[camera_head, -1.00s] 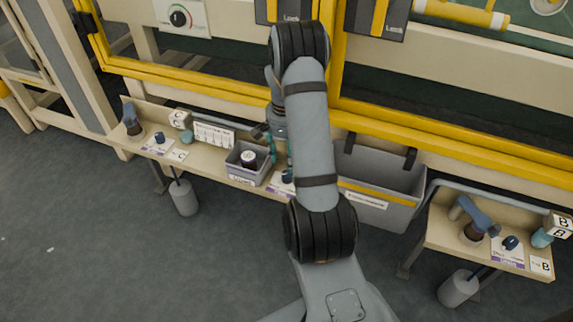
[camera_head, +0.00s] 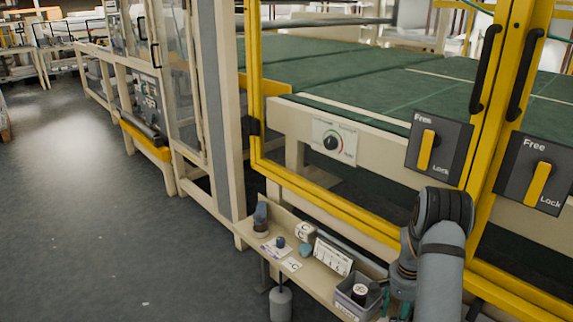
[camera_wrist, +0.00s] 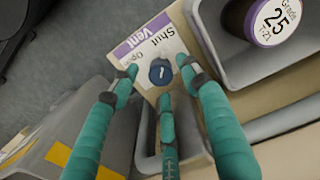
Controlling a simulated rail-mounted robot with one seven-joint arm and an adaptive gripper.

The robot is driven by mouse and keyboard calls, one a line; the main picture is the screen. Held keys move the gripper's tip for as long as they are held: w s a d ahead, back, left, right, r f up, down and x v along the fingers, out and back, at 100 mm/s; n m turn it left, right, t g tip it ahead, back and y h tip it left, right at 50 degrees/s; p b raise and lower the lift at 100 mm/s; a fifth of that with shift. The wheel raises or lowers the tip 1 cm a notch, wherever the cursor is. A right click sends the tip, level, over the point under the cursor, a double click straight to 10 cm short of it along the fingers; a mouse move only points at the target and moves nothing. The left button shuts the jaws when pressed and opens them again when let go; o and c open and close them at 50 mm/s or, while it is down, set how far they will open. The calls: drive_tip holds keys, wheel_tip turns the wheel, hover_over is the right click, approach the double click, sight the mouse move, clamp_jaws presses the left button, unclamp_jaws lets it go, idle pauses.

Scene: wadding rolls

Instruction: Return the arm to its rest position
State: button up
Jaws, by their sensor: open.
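My arm (camera_head: 441,262) reaches down at the lower right of the head view, bent at its black joint. My gripper (camera_wrist: 163,84) shows three teal fingers in the wrist view, spread open with nothing held between them. The fingertips hang around a small blue knob (camera_wrist: 161,71) on a card marked Vent, Shut and Open. I cannot tell whether any finger touches the knob. In the head view the gripper is partly hidden at the bottom, beside a grey bin (camera_head: 352,298).
The grey bin holds a dark roll (camera_wrist: 270,22) labelled 25, close to my fingers. A larger grey bin with a yellow stripe (camera_wrist: 58,154) lies on the other side. A narrow shelf (camera_head: 318,278) runs below the yellow-framed machine (camera_head: 340,206). Open floor (camera_head: 110,220) lies at left.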

wheel_tip(320, 180, down, 2)
drive_tip(key=shift+d+f, duration=0.1)
drive_tip(key=shift+f, duration=0.1)
drive_tip(key=shift+w+r+n, duration=0.1)
drive_tip(key=shift+r+n, duration=0.05)
drive_tip(key=shift+n, duration=0.15)
